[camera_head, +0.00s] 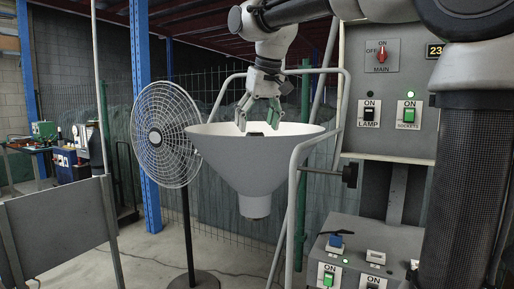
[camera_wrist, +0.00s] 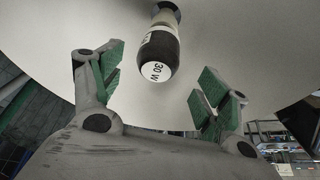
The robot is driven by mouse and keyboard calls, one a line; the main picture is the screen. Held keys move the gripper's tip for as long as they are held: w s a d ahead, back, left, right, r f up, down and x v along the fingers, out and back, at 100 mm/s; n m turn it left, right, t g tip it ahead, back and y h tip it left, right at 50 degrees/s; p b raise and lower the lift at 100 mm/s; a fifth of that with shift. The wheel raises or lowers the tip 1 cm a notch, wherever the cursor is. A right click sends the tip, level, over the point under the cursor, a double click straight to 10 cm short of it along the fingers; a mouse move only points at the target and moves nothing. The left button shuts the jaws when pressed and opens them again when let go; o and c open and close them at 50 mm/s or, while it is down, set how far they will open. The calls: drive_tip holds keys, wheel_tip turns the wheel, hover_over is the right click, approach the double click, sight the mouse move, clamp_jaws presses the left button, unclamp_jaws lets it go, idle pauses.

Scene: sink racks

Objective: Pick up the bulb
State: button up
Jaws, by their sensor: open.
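The bulb (camera_wrist: 158,54) shows in the wrist view, dark and rounded with a white end marked "30 W". Its neck runs up into a socket (camera_wrist: 167,10) inside a large pale lamp shade (camera_wrist: 240,40). In the head view the shade (camera_head: 255,165) is a wide white cone opening upward, and a dark bit of what may be the bulb shows at its rim. My gripper (camera_head: 258,125) reaches down to the shade's opening. In the wrist view its green-padded fingers (camera_wrist: 158,90) are spread apart, with the bulb beyond and between them, not visibly touched.
A metal tube frame (camera_head: 297,190) stands around the shade. A fan (camera_head: 165,135) on a pole is close on the left. A control panel (camera_head: 390,100) with MAIN, LAMP and SOCKETS switches is on the right, with a lower switch box (camera_head: 350,262) below it.

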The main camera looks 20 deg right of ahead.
sight(256, 132)
drive_tip(key=x, duration=0.5)
drive_tip(key=shift+w+d, duration=0.15)
drive_tip(key=c, duration=1.2)
